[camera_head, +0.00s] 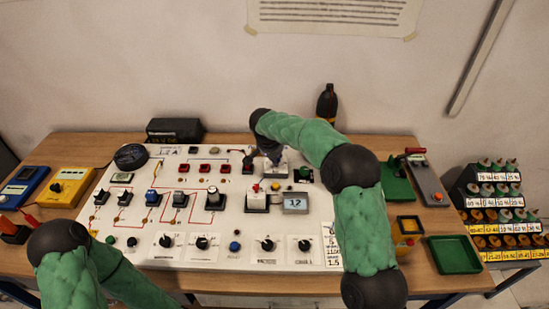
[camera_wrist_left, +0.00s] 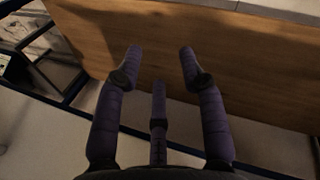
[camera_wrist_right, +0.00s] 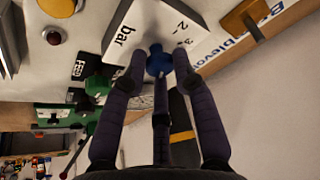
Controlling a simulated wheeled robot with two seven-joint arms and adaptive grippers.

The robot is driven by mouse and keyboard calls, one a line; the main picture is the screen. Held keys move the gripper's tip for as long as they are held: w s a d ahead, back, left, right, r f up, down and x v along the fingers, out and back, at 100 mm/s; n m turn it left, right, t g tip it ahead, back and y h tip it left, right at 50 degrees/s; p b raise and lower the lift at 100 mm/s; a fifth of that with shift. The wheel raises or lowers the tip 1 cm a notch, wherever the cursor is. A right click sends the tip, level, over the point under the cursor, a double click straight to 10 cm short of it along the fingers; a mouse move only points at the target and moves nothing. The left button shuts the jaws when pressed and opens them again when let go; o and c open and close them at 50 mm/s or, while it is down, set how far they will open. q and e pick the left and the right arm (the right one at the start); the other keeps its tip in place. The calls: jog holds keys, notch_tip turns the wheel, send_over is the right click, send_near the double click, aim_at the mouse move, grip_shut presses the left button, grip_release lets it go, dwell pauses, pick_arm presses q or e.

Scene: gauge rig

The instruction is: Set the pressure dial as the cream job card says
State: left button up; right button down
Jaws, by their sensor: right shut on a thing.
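The right gripper (camera_wrist_right: 158,65) is shut on a blue knob (camera_wrist_right: 158,58) beside a white box marked "bar" (camera_wrist_right: 150,25) with scale numbers 2 and 3. In the head view the right gripper (camera_head: 273,156) is over the rear of the white panel, and the knob is hidden there. A small grey display (camera_head: 295,202) shows digits like 1.2 or 1.7. The left gripper (camera_wrist_left: 160,60) is open and empty, near the wooden table edge.
The white panel (camera_head: 150,255) carries several switches and knobs. A yellow meter (camera_head: 68,187) and a blue meter (camera_head: 22,186) stand at left. A green tray (camera_head: 453,254) and a stepped rack (camera_head: 492,195) are at right. A dark bottle (camera_head: 327,102) stands behind.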

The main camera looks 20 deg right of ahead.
jog(key=shift+d+n+y+p, duration=0.1)
jog(key=shift+n+y+p, duration=0.25)
jog(key=shift+n, duration=1.15)
jog(key=shift+t, duration=0.3)
jog(key=c, duration=1)
grip_release()
jog(key=shift+o, duration=0.2)
jog(key=v, duration=1.2)
jog(key=shift+d, duration=0.15)
jog(key=shift+r, duration=0.15)
